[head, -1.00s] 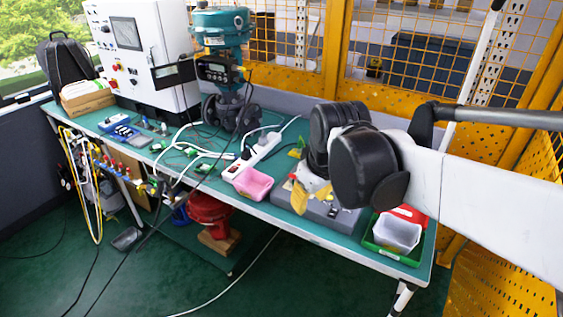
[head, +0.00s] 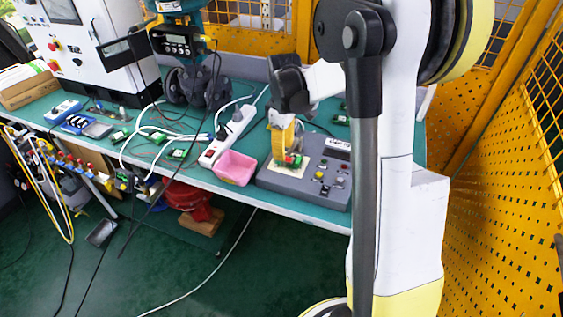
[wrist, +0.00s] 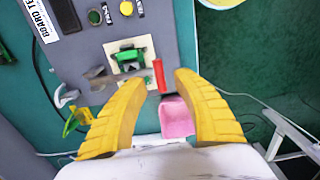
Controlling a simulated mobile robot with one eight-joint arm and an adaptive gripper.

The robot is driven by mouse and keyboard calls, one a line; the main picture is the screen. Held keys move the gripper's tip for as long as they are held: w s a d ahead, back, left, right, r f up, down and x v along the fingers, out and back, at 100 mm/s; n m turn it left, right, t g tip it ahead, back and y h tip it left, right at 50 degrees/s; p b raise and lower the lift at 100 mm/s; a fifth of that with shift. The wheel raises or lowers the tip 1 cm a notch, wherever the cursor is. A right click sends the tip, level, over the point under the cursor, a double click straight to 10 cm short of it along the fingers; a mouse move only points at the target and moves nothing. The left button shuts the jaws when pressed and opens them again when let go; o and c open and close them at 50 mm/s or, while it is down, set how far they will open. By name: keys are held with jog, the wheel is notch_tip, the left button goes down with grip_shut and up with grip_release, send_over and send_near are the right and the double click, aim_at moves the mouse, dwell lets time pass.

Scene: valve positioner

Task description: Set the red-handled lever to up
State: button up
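Whether the tips are down at handle height I cannot tell. In the head view my gripper (head: 285,160) is over the box's left part and hides much of the lever.
A pink bin (head: 235,168) stands left of the box, near a white power strip (head: 228,135). Cables and small green boards lie farther left on the bench. A yellow mesh fence (head: 510,170) stands at the right. Open floor lies in front of the bench.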

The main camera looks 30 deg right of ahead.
aim_at(290, 150)
notch_tip(290, 150, down, 5)
jog(key=shift+r+b, duration=0.15)
jog(key=shift+b, duration=0.55)
grip_shut()
jog(key=shift+r, duration=0.15)
